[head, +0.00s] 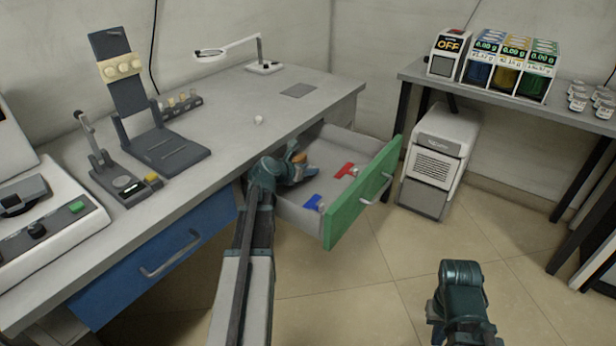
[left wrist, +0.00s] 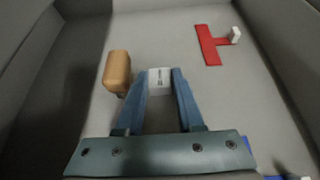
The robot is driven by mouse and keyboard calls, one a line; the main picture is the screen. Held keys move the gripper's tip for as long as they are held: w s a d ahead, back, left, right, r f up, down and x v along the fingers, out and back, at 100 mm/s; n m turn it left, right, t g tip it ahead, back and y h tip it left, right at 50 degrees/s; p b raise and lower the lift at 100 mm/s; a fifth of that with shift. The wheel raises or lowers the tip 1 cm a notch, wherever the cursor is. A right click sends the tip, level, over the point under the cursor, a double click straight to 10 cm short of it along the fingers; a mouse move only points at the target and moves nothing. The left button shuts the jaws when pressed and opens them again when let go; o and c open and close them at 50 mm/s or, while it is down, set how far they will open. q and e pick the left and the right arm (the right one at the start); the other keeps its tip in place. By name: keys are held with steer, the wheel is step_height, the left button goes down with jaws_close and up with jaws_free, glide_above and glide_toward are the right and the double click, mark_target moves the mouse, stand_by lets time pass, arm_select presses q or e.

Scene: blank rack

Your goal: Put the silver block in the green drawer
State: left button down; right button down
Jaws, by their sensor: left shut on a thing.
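The green drawer (head: 343,222) stands pulled open under the bench. My left gripper (head: 300,168) reaches down inside it. In the left wrist view the left gripper (left wrist: 160,88) is shut on a small pale block with a dark mark, the silver block (left wrist: 160,74), held between its fingertips above the drawer floor. In the head view the block is hidden or too small to tell. My right arm shows at the bottom right of the head view, with its gripper (head: 462,290) over the floor; its fingers cannot be made out.
In the drawer are an orange-brown piece (left wrist: 117,70) left of the fingers, a red T-shaped piece (left wrist: 208,45) with a white bit, and a blue piece (head: 313,203). A closed blue drawer (head: 160,262) is at the left. The bench front is mostly clear.

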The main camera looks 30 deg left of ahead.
arm_select(q)
steer(key=shift+f, duration=0.1)
steer(key=shift+f, duration=0.1)
steer(key=shift+f, duration=0.15)
steer(key=c, duration=0.8)
jaws_free()
steer(key=shift+r, duration=0.25)
steer(key=p+v, duration=0.5)
steer(key=v, duration=0.6)
steer(key=shift+s+r+p, duration=0.1)
steer(key=shift+p, duration=0.3)
steer(key=shift+s+a+r, duration=0.1)
steer(key=shift+s+r, duration=0.05)
steer(key=shift+s, duration=0.25)
